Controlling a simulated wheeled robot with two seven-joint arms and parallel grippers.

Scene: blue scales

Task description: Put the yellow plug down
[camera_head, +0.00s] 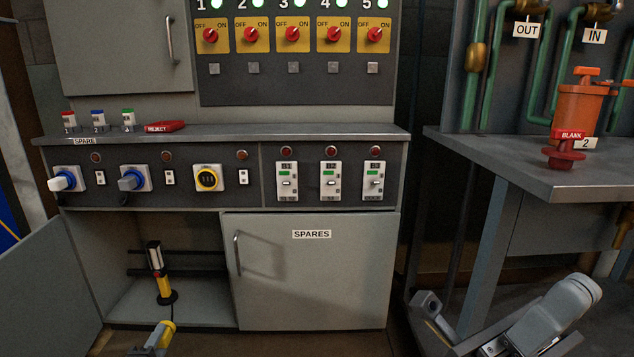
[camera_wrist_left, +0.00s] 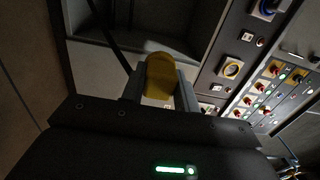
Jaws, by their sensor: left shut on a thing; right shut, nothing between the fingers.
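The yellow plug (camera_head: 166,329) is at the bottom of the head view, below and in front of the open cabinet. My left gripper (camera_head: 157,340) is shut on it. In the left wrist view the plug (camera_wrist_left: 160,76) sits between the two grey fingers, its rounded end pointing away from the gripper; the fingers cover its sides. My right gripper (camera_head: 428,304) is low, between the cabinet and the right bench. It looks shut and empty. A yellow socket (camera_head: 207,178) is on the panel, to the right of two blue sockets holding white-and-blue plugs (camera_head: 65,181) (camera_head: 131,180).
The cabinet's left compartment (camera_head: 130,300) is open and holds an upright yellow-and-black lamp-like object (camera_head: 162,275). The SPARES door (camera_head: 311,275) is shut. A grey ledge (camera_head: 290,132) holds several small coloured pieces and a red REJECT block (camera_head: 165,126). A bench (camera_head: 490,165) stands right.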

